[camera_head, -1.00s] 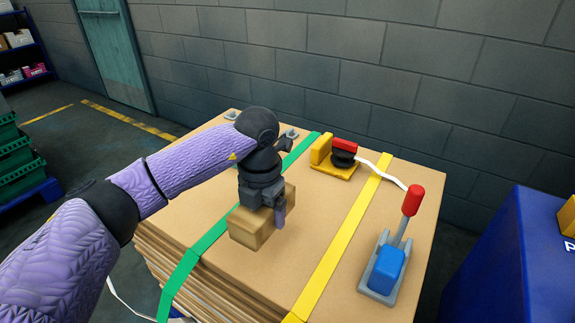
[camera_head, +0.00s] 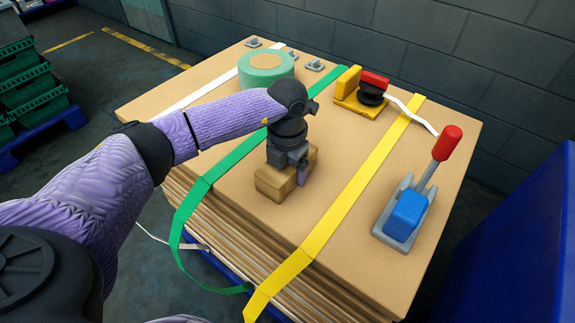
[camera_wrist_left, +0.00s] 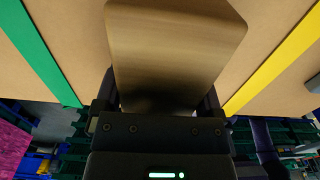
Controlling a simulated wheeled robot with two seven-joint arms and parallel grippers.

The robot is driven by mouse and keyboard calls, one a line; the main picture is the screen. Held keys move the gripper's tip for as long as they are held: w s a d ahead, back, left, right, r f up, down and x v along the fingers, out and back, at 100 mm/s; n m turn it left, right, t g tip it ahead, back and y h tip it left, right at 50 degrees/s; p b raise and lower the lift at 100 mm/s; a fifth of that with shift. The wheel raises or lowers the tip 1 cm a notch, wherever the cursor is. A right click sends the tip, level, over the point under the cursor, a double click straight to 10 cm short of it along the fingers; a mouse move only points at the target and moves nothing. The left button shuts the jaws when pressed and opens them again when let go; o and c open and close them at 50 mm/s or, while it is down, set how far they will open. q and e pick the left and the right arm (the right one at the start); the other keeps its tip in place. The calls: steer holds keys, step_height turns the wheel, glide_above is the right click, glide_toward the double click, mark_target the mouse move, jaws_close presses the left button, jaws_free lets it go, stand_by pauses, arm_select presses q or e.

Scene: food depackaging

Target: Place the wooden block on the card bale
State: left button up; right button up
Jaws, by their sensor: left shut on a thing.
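The wooden block (camera_head: 271,185) is a light brown box at the front of the card bale, between the green and yellow straps. My left gripper (camera_head: 297,172) is shut on it from above. In the left wrist view the block (camera_wrist_left: 176,50) fills the space between the left gripper's fingers (camera_wrist_left: 165,100). The card bale (camera_head: 330,130) is a stack of flat brown sheets. The block's underside appears at or very close to the bale's top; I cannot tell whether it touches. My right gripper is not in view.
A green strap (camera_head: 200,192) and a yellow strap (camera_head: 340,218) cross the bale. A green tape roll (camera_head: 266,70), a yellow and red tool (camera_head: 362,92) and a blue tool with a red-handled lever (camera_head: 406,212) stand on top. Green crates (camera_head: 35,85) are at left.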

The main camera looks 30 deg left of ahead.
arm_select(q)
steer(key=o, duration=1.1)
steer(key=shift+o, duration=0.2)
steer(key=shift+r, duration=0.3)
step_height(320, 180, up, 12)
steer(key=p, duration=0.3)
steer(key=shift+f, duration=0.15)
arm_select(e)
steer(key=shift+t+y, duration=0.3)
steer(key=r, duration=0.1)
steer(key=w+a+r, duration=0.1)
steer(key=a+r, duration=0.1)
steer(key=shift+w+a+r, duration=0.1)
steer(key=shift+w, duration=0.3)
